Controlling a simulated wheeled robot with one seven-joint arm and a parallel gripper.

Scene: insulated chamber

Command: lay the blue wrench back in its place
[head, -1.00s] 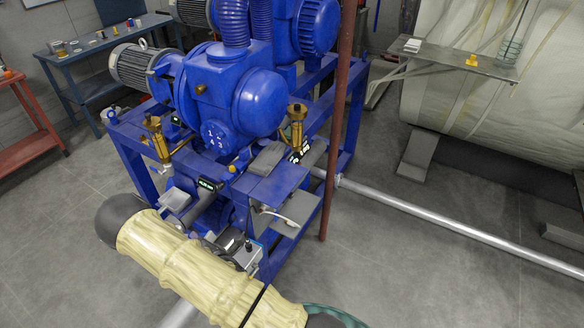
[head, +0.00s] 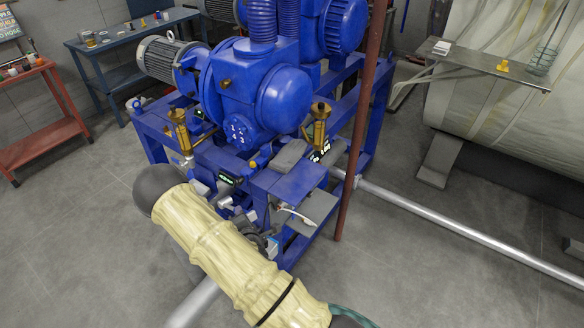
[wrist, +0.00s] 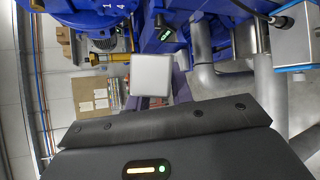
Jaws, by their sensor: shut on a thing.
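My gripper's dark housing (wrist: 165,158), with a small status light, fills the bottom of the wrist view. A dark bolted plate (wrist: 165,122) runs along its upper edge. The gripper is shut, but its fingertips and the held thing are hidden; I cannot make out the blue wrench in either view. In the head view my arm in its cream sleeve covers the gripper's area, in front of the blue pump frame. I cannot tell where the wrench's place is.
The blue pump unit (head: 265,85) stands ahead, with a red-brown upright pipe (head: 360,120) and a silver floor pipe (head: 450,227) at right. A red table (head: 45,145) and a blue table (head: 130,38) hold small items at left. The floor between is clear.

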